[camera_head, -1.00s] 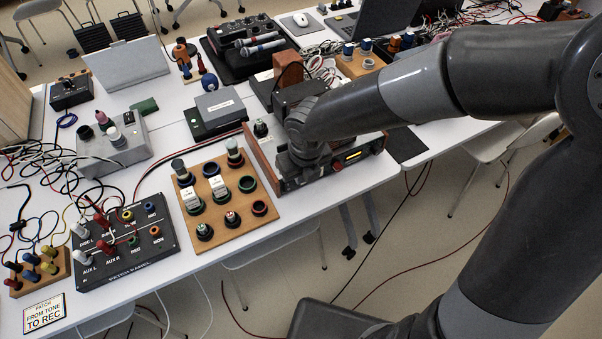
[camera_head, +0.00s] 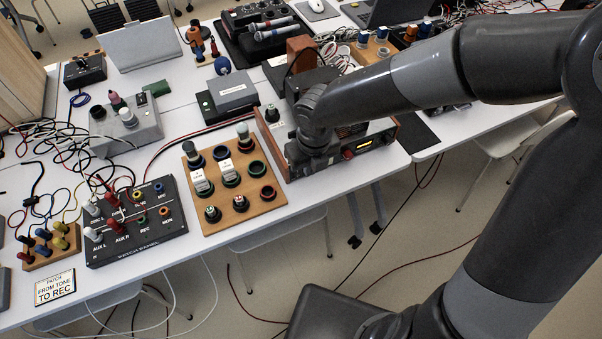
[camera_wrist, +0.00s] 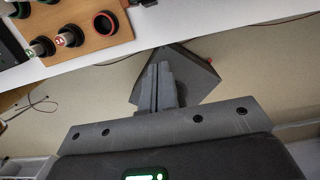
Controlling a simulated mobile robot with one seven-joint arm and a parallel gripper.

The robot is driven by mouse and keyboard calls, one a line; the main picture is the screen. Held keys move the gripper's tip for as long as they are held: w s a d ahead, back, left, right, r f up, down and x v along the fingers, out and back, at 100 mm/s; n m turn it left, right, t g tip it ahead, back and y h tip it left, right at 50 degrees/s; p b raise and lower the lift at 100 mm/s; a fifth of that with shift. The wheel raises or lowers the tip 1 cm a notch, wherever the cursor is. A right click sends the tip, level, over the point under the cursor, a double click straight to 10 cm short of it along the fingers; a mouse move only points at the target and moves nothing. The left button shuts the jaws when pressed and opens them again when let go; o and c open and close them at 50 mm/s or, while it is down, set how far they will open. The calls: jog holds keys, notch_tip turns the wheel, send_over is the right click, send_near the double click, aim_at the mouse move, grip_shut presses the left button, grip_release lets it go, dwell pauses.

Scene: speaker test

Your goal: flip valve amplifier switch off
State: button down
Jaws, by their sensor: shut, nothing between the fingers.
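The valve amplifier (camera_head: 378,141), a box with wooden end cheeks, an amber-lit display and a red knob (camera_head: 347,153), stands near the table's front edge in the head view. My wrist and arm hide its middle, and I cannot make out its switch. The body of my gripper is in front of the amplifier in the head view; its fingertips cannot be made out there. In the wrist view my gripper (camera_wrist: 162,72) is shut and empty, with its fingers over floor beyond the white table edge. The amplifier is not recognisable in the wrist view.
A wooden board with ringed holes and plugs (camera_head: 206,215) lies left of the amplifier; it also shows in the wrist view (camera_wrist: 88,44). A black patch panel (camera_head: 183,232) is further left. A grey box (camera_head: 231,92) stands behind.

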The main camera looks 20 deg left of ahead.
jog(key=f, duration=1)
jog(key=shift+w+a+f, duration=0.1)
jog(key=shift+w+a, duration=0.2)
jog(key=shift+a, duration=0.1)
jog(key=shift+w+a, duration=0.95)
jog(key=shift+w, duration=0.05)
jog(key=shift+w+a+f, duration=0.1)
jog(key=shift+w+a, duration=0.35)
jog(key=shift+w, duration=0.05)
jog(key=shift+f, duration=0.1)
jog(key=shift+w+a+t+y, duration=0.15)
jog(key=shift+t+y, duration=0.25)
jog(key=shift+r, duration=0.8)
